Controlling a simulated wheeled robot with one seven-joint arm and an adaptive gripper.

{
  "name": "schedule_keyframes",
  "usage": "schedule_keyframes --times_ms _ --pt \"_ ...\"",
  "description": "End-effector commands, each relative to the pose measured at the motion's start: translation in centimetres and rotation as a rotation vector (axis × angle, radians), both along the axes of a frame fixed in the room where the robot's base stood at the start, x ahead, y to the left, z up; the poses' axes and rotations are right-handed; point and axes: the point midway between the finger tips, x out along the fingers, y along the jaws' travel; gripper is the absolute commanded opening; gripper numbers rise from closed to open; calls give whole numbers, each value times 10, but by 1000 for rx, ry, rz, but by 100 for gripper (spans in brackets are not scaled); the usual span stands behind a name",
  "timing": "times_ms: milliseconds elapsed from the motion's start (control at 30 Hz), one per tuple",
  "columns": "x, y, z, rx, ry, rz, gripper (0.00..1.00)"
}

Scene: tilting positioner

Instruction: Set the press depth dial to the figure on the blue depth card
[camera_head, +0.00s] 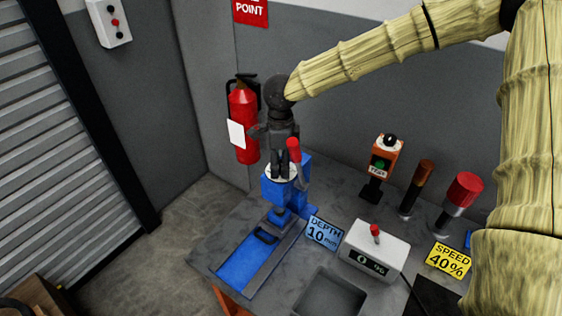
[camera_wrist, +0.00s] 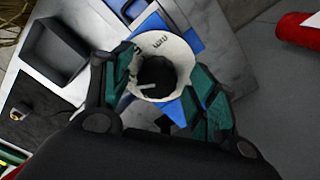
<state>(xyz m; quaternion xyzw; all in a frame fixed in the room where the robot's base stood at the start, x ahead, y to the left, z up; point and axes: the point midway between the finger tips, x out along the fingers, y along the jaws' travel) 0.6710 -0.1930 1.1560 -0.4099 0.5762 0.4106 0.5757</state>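The blue depth card (camera_head: 325,232) lies on the bench right of the blue press (camera_head: 272,193) and reads "DEPTH 10 mm". The press depth dial (camera_head: 270,172) is a pale disc on top of the press, mostly hidden by my gripper. In the wrist view the dial (camera_wrist: 178,84) shows "mm", a dark centre knob (camera_wrist: 157,70) and a pale pointer. Its other figures cannot be read. My gripper (camera_head: 285,172) points down over the dial. In the wrist view its green-padded fingers (camera_wrist: 163,77) are apart, one on each side of the dial; contact cannot be told.
A red-ended lever (camera_head: 294,150) stands close beside my gripper. A white control box (camera_head: 376,250) with a red knob and display, a yellow "SPEED 40%" card (camera_head: 448,260), a grey tray (camera_head: 330,297) and upright tools stand to the right. A fire extinguisher (camera_head: 244,120) hangs behind.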

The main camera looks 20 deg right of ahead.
Motion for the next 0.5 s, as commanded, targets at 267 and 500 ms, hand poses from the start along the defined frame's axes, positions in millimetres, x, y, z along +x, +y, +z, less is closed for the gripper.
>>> schedule_keyframes --times_ms 267,500 --pt "1 0 6 0 -1 0 58" --pt "2 0 41 -1 -3 0 58"
